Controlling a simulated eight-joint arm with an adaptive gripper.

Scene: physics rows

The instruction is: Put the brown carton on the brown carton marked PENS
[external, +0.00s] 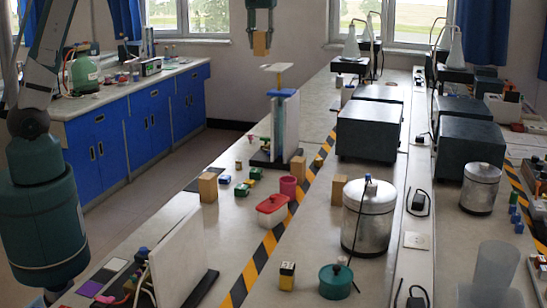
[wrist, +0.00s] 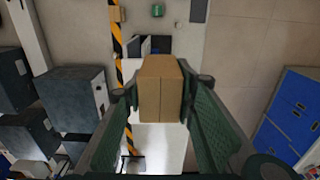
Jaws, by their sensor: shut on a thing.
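My gripper (external: 262,30) is high above the bench at the top of the external view, shut on a brown carton (external: 261,44). In the wrist view the held carton (wrist: 160,88) sits upright between both fingers, with a seam down its middle. Three other brown cartons stand on the bench: one at the left (external: 208,187), one near the upright panel (external: 298,168) and one beside the metal pot (external: 338,190). No PENS marking can be read on any of them. A brown carton (wrist: 116,14) also shows at the top of the wrist view.
A white panel (external: 180,262) stands in front.

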